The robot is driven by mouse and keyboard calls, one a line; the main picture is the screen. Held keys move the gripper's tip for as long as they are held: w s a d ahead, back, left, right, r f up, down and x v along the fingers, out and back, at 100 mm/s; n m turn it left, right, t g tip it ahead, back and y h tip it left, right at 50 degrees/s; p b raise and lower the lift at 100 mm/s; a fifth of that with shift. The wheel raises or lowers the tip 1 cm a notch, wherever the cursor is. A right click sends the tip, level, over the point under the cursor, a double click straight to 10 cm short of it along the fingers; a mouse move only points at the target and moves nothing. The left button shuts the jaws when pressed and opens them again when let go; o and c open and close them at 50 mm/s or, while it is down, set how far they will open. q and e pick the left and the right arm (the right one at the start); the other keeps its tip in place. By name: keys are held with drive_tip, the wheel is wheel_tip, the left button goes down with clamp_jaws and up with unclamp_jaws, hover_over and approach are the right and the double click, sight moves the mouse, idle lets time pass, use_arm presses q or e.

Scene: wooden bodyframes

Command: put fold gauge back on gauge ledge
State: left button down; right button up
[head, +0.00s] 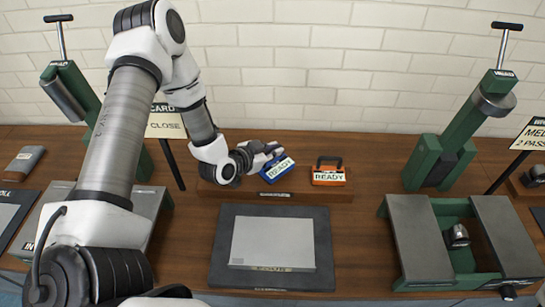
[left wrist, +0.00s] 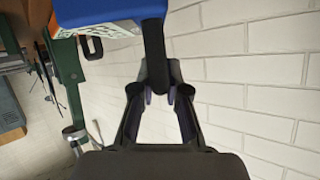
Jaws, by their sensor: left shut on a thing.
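A blue block-shaped gauge (head: 278,170) with a white READY label is at the brown wooden ledge (head: 215,192) along the back of the table. It looks tilted in the head view. I cannot tell whether it touches the ledge. My left gripper (head: 268,155) is shut on its dark handle. In the left wrist view the blue gauge (left wrist: 105,12) is at the top, with its handle between the fingertips (left wrist: 160,88). An orange gauge (head: 328,174), also labelled READY, stands upright on the ledge to the right. I do not see my right gripper.
A dark mat (head: 222,255) with a grey sheet (head: 272,243) lies in front of the ledge. A green press (head: 445,150) and a green-framed station with grey plates (head: 422,240) stand at right. A CLOSE sign (head: 165,125) on a post stands behind my left arm.

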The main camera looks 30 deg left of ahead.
sight(272, 160)
use_arm(q)
drive_tip(key=f, duration=0.3)
drive_tip(key=shift+w+a+p, duration=0.1)
drive_tip(key=shift+a+p, duration=0.1)
drive_tip(key=shift+p, duration=0.15)
drive_tip(key=shift+a+f, duration=0.15)
drive_tip(key=shift+f, duration=0.05)
drive_tip(key=shift+r, duration=0.1)
drive_tip(key=c, duration=1.2)
unclamp_jaws()
drive_tip(key=shift+d, duration=0.2)
drive_tip(key=shift+a, duration=0.1)
drive_tip(key=p+v, duration=0.1)
drive_tip(key=v, duration=1.1)
